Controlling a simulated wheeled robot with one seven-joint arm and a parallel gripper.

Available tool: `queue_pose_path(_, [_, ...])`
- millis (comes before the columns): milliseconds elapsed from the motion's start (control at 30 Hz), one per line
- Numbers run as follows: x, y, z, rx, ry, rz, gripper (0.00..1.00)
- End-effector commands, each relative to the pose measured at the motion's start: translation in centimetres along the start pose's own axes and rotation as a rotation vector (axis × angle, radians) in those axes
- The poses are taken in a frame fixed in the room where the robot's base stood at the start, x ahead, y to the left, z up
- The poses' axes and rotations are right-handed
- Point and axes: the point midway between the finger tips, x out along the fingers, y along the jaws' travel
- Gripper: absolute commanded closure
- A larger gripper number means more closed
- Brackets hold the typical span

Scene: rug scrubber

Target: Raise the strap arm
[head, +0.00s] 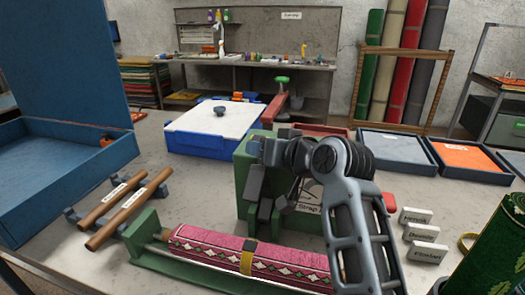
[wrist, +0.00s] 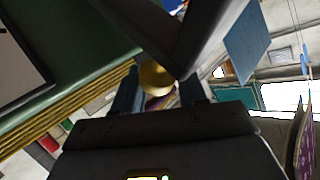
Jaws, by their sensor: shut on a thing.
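The green strap housing (head: 243,165), with a partly covered "Strap" label (head: 308,208), stands behind the rolled pink patterned rug (head: 215,245). A yellow strap (head: 248,258) crosses the rug. My arm comes in from the lower right and covers much of the housing. In the wrist view, my gripper (wrist: 158,88) is shut on a round brass-coloured knob (wrist: 155,77), beside a dark bar (wrist: 150,25). Which part bears the knob, and the strap arm's full angle, cannot be told.
A blue bin with a white top (head: 215,118) stands behind. Wooden rollers (head: 115,205) lie left, near a large open blue box (head: 60,160). Small labelled blocks (head: 425,232) and a green rug roll (head: 495,250) are at the right. Trays (head: 395,147) line the back right.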

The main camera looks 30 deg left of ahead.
Motion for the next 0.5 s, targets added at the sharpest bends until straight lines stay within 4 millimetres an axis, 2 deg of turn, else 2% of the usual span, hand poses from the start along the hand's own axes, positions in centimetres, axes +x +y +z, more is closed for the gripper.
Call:
queue_pose_path(33, [0.07, 1.02, 1.07, 0.009, -0.021, 0.014, 1.00])
queue_pose_path(333, [0.06, 1.14, 1.15, 0.011, -0.022, 0.016, 1.00])
queue_pose_path(367, [0.06, 1.15, 1.16, 0.011, -0.022, 0.016, 0.57])
queue_pose_path(500, [0.07, 1.05, 1.09, 0.011, -0.021, 0.014, 0.44])
